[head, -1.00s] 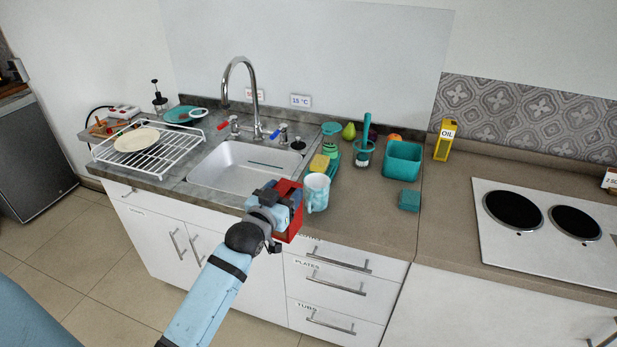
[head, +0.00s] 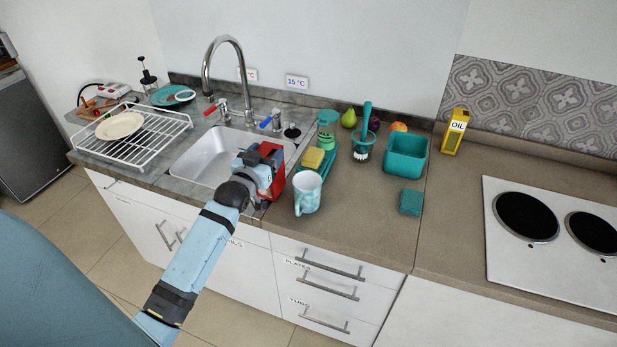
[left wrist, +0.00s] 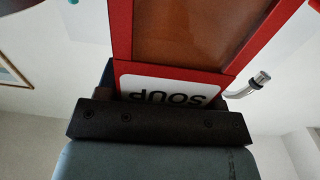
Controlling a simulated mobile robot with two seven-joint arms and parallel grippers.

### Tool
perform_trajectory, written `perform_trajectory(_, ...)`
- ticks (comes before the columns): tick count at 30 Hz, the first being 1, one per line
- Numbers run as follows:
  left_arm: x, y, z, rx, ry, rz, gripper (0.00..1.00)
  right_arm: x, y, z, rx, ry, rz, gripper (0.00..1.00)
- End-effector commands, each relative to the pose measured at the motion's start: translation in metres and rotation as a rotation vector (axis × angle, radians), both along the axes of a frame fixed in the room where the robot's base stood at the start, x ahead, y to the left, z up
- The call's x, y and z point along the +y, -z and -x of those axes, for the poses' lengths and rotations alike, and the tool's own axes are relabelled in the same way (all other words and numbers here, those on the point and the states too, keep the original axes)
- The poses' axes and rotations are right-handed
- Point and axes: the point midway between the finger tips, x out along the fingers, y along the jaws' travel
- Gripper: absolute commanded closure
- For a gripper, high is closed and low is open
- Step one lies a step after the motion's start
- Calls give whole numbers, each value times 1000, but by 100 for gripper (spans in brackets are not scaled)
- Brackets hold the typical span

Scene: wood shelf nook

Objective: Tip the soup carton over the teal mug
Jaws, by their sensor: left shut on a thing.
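The soup carton (head: 275,158) is red and is held in my left gripper (head: 256,170), over the right end of the sink. In the left wrist view the carton (left wrist: 122,35) fills the upper middle, with its white SOUP label upside down in the picture. My left gripper is shut on it and hides part of it in the head view; its exact tilt is hard to tell. The pale teal patterned mug (head: 307,195) stands upright on the counter near the front edge, right of the carton and apart from it. My right gripper is out of view.
A yellow sponge (head: 313,158) on a teal tray lies just behind the mug. A teal tub (head: 406,158), a brush in a holder (head: 364,145) and a teal block (head: 411,202) stand to the right. The tap (head: 244,75) rises behind the sink (head: 200,152).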

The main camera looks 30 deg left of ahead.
Motion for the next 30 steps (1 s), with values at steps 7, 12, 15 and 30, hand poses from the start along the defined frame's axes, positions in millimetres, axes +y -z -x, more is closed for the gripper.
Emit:
perform_trajectory(7,-2,-2,-1,-1,1,-16,100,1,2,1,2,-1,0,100)
perform_trajectory(12,-6,-3,-2,9,1,-65,100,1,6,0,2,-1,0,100)
perform_trajectory(15,-11,-3,-3,19,1,-110,100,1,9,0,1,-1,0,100)
perform_trajectory(30,-27,-5,-6,59,1,-286,100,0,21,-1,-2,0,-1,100)
